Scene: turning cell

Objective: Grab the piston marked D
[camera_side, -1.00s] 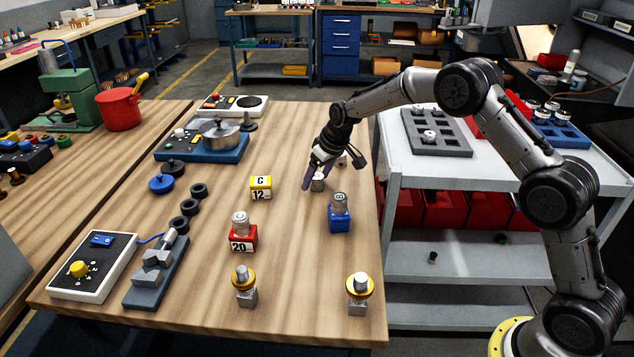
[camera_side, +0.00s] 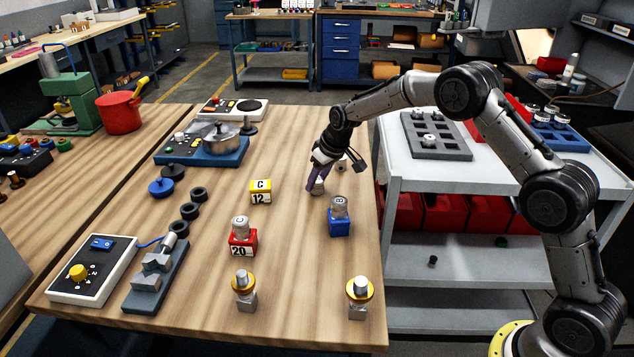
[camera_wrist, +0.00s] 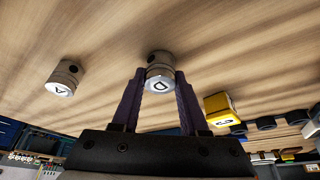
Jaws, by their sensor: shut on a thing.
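The piston marked D (camera_wrist: 160,72) is a short silver cylinder with a black letter on its white end face. It sits between the two purple fingers of my gripper (camera_wrist: 159,82) in the wrist view. In the side view my gripper (camera_side: 317,181) is low over the right part of the table, shut on this piston (camera_side: 318,187). The fingers partly cover the piston there. Whether it touches the table is hard to tell. Another piston, marked A (camera_wrist: 64,78), stands apart to the left in the wrist view.
A yellow block marked C and 12 (camera_side: 260,191) stands left of my gripper. A blue block with a piston (camera_side: 339,221) is close in front. A red block marked 20 (camera_side: 243,242) is farther forward. The wooden table (camera_side: 300,270) is clear between them.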

